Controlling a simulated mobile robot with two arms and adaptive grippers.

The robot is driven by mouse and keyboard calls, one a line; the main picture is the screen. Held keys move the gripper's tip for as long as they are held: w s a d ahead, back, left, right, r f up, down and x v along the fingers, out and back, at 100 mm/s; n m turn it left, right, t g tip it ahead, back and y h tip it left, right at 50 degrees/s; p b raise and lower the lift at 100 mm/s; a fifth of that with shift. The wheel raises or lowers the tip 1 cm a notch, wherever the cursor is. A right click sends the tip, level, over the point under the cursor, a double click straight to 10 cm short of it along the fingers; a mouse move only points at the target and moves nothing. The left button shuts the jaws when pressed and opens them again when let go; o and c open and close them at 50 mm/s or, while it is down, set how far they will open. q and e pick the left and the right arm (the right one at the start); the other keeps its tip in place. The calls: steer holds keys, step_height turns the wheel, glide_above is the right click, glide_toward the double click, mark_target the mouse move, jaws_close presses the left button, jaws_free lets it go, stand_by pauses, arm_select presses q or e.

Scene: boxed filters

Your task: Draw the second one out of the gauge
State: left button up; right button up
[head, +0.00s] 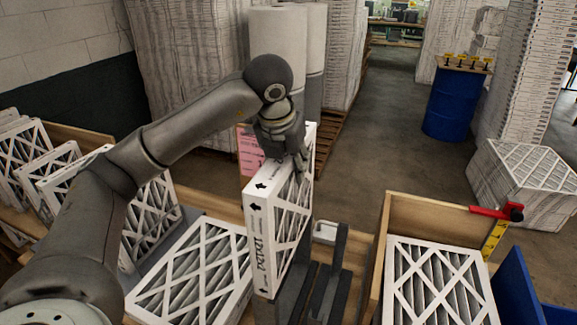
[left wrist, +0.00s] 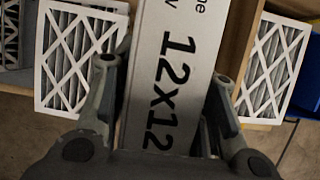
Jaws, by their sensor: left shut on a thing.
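My left gripper (head: 297,158) reaches down from above and is shut on the top of an upright white-framed filter (head: 278,225). In the left wrist view the filter's edge, printed "12x12" (left wrist: 165,90), lies between the two fingers of my left gripper (left wrist: 163,73). The gauge appears to be the dark grey slotted block (head: 328,285) on the bench. The filter's lower end is by its left part; I cannot tell whether it is still in a slot. My right gripper is not in view.
A filter lies flat (head: 195,270) left of the held one; several more stand at far left. A wooden crate (head: 385,235) with a filter (head: 435,285) stands at right, a red-handled tool (head: 497,211) at its corner. A pink sheet (head: 250,152) is behind the held filter.

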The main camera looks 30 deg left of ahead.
arm_select(q)
steer(key=shift+r, duration=0.15)
steer(key=shift+r+p, duration=0.65)
steer(key=shift+r, duration=0.3)
steer(key=shift+r+p, duration=0.85)
steer(key=shift+r, duration=0.45)
steer(key=shift+r+p, duration=0.4)
steer(key=shift+r, duration=2.8)
